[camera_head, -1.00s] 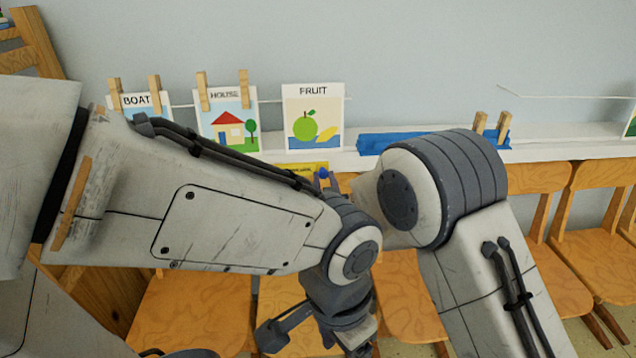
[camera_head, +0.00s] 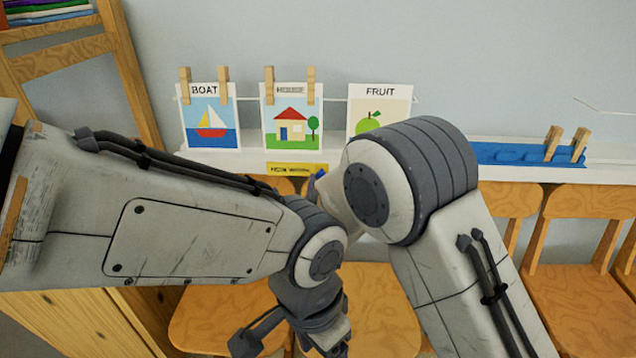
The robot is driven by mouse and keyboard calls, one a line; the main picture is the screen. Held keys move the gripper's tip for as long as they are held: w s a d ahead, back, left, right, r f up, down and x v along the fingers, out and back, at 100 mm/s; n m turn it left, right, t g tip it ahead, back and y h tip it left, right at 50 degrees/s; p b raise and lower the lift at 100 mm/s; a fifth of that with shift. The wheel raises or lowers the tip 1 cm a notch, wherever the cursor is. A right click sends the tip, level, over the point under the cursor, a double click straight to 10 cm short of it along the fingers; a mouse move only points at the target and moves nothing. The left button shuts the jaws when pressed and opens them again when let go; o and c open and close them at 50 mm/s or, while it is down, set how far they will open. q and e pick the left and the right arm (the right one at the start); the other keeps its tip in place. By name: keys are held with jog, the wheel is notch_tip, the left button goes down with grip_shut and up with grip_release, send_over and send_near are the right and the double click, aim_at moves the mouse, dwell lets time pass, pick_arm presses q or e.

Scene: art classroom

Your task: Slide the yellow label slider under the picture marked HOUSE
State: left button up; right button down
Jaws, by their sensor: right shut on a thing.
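The yellow label slider (camera_head: 290,168) sits on the white ledge below the picture marked HOUSE (camera_head: 291,135), its visible part a little right of centre. That picture shows a red-roofed house and hangs by two wooden pegs. My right gripper (camera_head: 318,180) is at the slider's right end, shut on the slider by a small blue part; my arms hide most of the contact. My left gripper (camera_head: 290,343) hangs low at the bottom edge, away from the ledge and partly cut off, so its opening is unclear.
The BOAT picture (camera_head: 208,120) is left of HOUSE, and the FRUIT picture (camera_head: 378,100) is right, partly covered by my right arm. A blue strip (camera_head: 510,153) with two pegs lies farther right on the ledge (camera_head: 610,176). Wooden chairs (camera_head: 575,240) stand below.

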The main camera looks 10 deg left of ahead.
jog(key=shift+a+r, duration=0.1)
jog(key=shift+r, duration=0.15)
jog(key=c, duration=0.6)
grip_release()
jog(key=shift+f, duration=0.1)
jog(key=shift+r, duration=0.5)
notch_tip(320, 180, up, 3)
jog(key=shift+r+p, duration=0.2)
jog(key=shift+p, duration=0.3)
jog(key=s+d+r, duration=0.1)
jog(key=d+r, duration=0.1)
jog(key=d, duration=0.1)
jog(key=s+d+r, duration=0.2)
jog(key=d, duration=0.2)
jog(key=s+d+r, duration=0.1)
jog(key=d+r, duration=0.1)
jog(key=d, duration=0.1)
jog(key=shift+s+d+r+p, duration=0.25)
jog(key=shift+d+r+p, duration=0.05)
jog(key=shift+d+p, duration=0.1)
